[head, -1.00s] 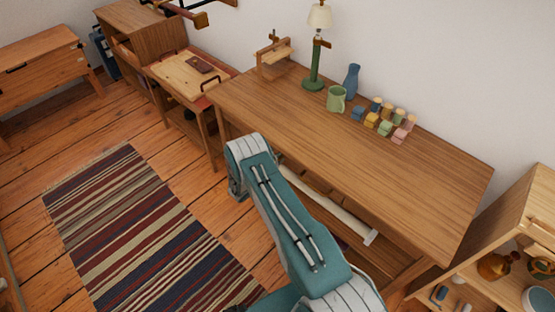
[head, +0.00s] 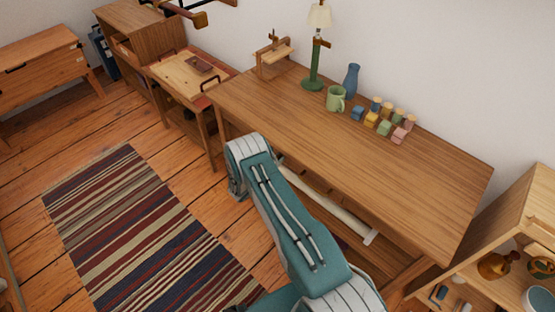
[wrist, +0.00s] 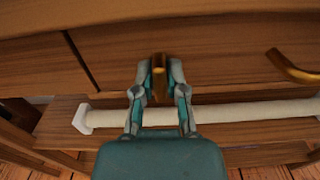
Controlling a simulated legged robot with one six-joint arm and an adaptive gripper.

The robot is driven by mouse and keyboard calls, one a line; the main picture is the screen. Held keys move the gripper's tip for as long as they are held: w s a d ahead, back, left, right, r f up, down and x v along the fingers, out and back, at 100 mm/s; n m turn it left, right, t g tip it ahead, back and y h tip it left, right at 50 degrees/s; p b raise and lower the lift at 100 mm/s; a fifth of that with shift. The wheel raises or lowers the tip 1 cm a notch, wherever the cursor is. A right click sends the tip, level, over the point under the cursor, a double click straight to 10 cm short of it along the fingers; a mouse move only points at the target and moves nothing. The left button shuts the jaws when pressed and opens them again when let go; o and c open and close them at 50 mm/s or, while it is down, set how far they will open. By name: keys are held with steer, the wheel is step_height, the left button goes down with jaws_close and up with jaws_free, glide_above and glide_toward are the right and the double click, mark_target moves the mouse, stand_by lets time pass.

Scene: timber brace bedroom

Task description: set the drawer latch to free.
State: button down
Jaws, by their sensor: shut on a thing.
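The brass drawer latch (wrist: 159,68) is a small upright tab on the wooden front under the tabletop, in the wrist view. My gripper (wrist: 160,76) is shut on it, with one finger on each side. The drawer front (wrist: 225,58) lies behind and to the right, with a curved brass handle (wrist: 290,68) at the right. The drawer looks closed. In the head view my arm reaches to the front of the desk (head: 390,170) and its own links hide the gripper and latch.
A pale rail (wrist: 240,111) runs below the drawer, behind my gripper. On the desktop stand a green lamp (head: 315,65), a green mug (head: 335,99), a blue vase (head: 351,80) and several small coloured blocks (head: 371,119). A striped rug (head: 145,230) covers the floor at left.

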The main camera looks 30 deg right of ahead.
steer(key=shift+w+n, duration=0.1)
steer(key=shift+n, duration=0.2)
steer(key=c, duration=0.7)
jaws_free()
steer(key=shift+d, duration=0.1)
steer(key=v, duration=1.2)
